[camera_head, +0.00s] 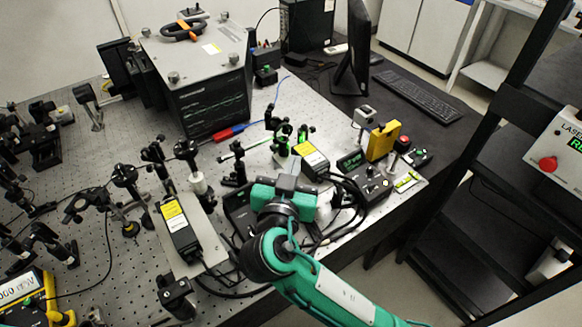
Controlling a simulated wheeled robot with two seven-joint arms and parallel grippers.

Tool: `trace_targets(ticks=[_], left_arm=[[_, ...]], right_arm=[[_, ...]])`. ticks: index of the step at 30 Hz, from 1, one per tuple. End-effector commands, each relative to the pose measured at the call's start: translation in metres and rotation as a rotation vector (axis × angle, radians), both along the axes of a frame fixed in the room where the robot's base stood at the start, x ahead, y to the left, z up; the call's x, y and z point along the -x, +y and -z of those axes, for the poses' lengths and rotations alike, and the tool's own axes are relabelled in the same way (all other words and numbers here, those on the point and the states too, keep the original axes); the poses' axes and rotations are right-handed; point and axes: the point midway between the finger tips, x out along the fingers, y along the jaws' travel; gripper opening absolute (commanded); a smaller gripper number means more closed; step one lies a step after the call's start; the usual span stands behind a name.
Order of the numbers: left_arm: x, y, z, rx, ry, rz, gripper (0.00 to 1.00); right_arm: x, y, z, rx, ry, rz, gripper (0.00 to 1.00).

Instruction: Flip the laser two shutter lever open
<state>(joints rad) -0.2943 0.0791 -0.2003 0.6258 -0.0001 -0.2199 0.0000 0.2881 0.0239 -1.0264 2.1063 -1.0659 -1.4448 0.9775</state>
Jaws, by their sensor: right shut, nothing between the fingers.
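My right gripper (291,173) is shut and empty, near the middle of the head view. It points away over the front part of the optical bench, and its teal body hides part of the bench. A black laser box with a yellow label (311,158) lies just beyond and to the right of the fingertips. A second black laser box with a yellow label (180,231) lies to the left on a pale plate. I cannot tell which box is laser two. The shutter lever cannot be made out; it is too small or hidden. My left gripper is not in view.
The perforated bench (120,245) holds many posts and mounts on the left. A large instrument (205,80) stands at the back. A yellow block (382,141) and a small control box (372,189) sit to the right. Black cables lie around my right gripper. A black rack (470,220) stands at right.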

Motion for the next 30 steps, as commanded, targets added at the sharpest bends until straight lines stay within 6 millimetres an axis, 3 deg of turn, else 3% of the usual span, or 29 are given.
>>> trace_targets(ticks=[6, 12, 18, 30], left_arm=[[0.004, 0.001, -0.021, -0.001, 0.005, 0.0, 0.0], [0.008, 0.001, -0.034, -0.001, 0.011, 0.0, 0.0], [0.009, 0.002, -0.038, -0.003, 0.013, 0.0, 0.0], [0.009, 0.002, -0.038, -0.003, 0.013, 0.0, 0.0]], right_arm=[[-0.048, -0.009, -0.002, 0.005, -0.002, 0.003, 0.0], [-0.078, -0.013, 0.001, 0.004, -0.001, 0.001, 0.0], [-0.091, -0.015, 0.005, 0.001, 0.001, -0.001, 0.0], [-0.092, -0.015, 0.006, -0.003, 0.003, -0.001, 0.0]])
